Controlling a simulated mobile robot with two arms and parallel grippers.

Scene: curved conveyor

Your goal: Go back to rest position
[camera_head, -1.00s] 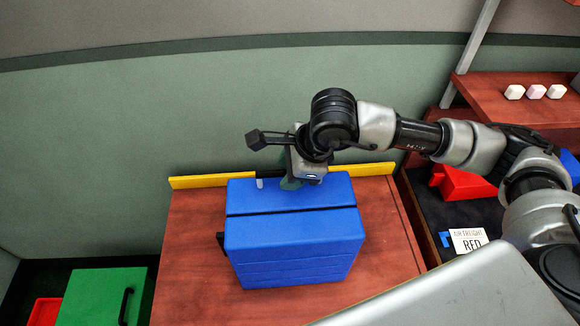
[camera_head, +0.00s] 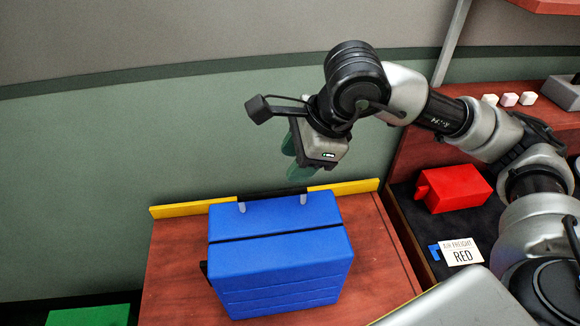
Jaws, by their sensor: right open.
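My right gripper (camera_head: 296,148) is raised above and behind the blue case, apart from it. Its green fingertips point down and left and hold nothing that I can see. The blue case (camera_head: 280,271) stands on the reddish wooden table (camera_head: 170,287), with a dark seam across its top and two light tabs at its back edge. My left gripper is out of the picture.
A yellow edge strip (camera_head: 193,209) runs along the table's back. At right, a red case (camera_head: 456,187) and an "AIR FREIGHT RED" card (camera_head: 460,252) lie in a dark bin. Small pale blocks (camera_head: 509,99) sit on a shelf. A green case (camera_head: 88,316) shows at lower left.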

